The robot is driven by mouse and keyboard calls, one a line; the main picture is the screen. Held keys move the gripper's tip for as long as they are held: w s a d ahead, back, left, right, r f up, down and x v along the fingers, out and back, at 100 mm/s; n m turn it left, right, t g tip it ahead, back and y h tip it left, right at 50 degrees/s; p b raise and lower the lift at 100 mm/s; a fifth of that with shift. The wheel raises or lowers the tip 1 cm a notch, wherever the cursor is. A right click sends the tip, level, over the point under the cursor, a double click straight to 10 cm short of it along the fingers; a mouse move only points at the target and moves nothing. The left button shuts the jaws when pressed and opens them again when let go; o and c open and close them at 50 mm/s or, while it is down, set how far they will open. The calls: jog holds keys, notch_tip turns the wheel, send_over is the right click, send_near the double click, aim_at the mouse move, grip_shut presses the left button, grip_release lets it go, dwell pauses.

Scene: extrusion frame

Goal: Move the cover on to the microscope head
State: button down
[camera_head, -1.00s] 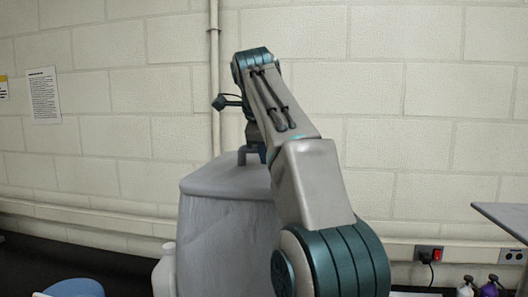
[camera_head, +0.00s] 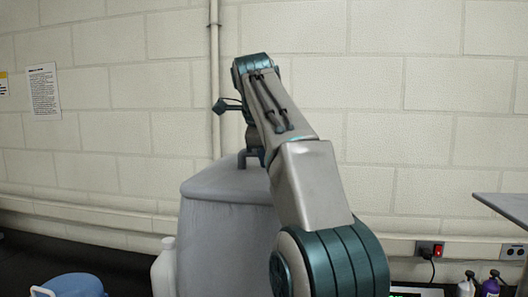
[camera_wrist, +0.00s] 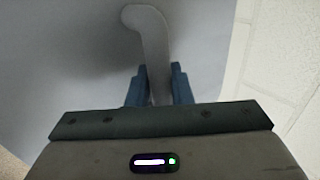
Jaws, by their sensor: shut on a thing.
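The grey cover (camera_head: 228,235) stands upright in the middle of the head view, with a handle on its flat top. It fills much of the wrist view (camera_wrist: 60,60). My gripper (camera_wrist: 160,85) is shut on the cover's handle (camera_wrist: 151,40), a light grey curved strip between its two blue fingers. In the head view my arm hides the gripper's fingertips and the cover's right side. I cannot see the microscope head or tell what is under the cover.
A white jug (camera_head: 164,268) stands close to the cover's left side. A blue container (camera_head: 75,286) is at the lower left on the dark bench. Small bottles (camera_head: 491,286) stand at the lower right, below a grey shelf (camera_head: 505,207). The block wall (camera_head: 420,110) is behind.

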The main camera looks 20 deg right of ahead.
dwell(0.4)
jog(key=c, duration=1.2)
grip_release()
